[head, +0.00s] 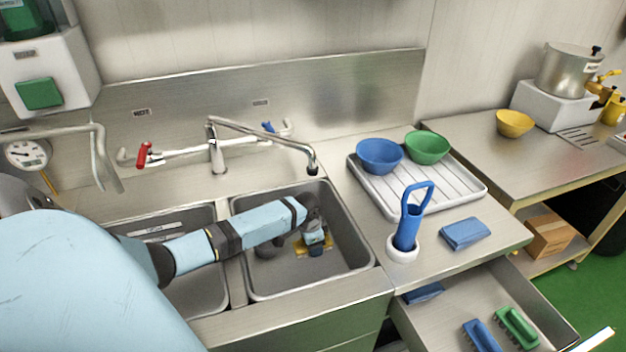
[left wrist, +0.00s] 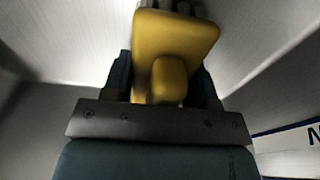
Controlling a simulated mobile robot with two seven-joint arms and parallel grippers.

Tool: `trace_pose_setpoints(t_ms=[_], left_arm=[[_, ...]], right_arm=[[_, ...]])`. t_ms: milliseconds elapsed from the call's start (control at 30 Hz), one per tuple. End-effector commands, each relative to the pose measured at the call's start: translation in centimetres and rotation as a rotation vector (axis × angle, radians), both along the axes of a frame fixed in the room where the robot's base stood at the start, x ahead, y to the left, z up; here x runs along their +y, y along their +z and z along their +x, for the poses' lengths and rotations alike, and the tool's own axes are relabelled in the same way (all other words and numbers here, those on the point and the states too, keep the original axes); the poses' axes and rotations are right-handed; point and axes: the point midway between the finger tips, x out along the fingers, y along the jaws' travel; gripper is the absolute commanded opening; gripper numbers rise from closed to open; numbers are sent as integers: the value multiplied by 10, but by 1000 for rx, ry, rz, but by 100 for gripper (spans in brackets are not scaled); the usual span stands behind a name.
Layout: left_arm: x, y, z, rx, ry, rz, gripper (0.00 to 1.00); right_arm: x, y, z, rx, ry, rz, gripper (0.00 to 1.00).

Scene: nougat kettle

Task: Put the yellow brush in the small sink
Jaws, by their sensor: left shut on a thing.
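The yellow brush (head: 325,242) is partly hidden by my left gripper (head: 314,238) in the head view. My left gripper is shut on the brush and holds it inside the right sink basin (head: 350,240). The left wrist view shows the yellow body of the brush (left wrist: 175,45) between the dark fingers of the gripper (left wrist: 165,85). I cannot tell whether the brush touches the basin floor. A second basin (head: 190,295) lies to the left, partly covered by my left arm. My right gripper is not in view.
A tap (head: 260,135) reaches over the back of the right basin. To the right stand a drying tray (head: 450,192) with blue (head: 380,157) and green bowls (head: 428,148), and a blue-handled tool (head: 410,225) in a white holder. An open drawer (head: 455,305) holds brushes below.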

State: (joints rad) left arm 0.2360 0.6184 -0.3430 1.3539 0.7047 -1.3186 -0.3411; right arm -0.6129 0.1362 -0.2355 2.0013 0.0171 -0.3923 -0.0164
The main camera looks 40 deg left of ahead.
Motion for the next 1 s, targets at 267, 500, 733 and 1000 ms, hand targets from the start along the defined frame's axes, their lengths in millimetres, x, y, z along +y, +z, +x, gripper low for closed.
trace_pose_setpoints(t_ms=[267, 500, 733, 1000], left_arm=[[1, 0, 1, -3, 0, 2, 23], [1, -2, 1, -3, 0, 2, 78], [1, -1, 1, -3, 0, 2, 78], [3, 35, -2, -6, -1, 3, 78]], right_arm=[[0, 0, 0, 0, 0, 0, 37], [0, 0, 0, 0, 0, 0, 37], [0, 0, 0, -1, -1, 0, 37], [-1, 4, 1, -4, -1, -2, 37]])
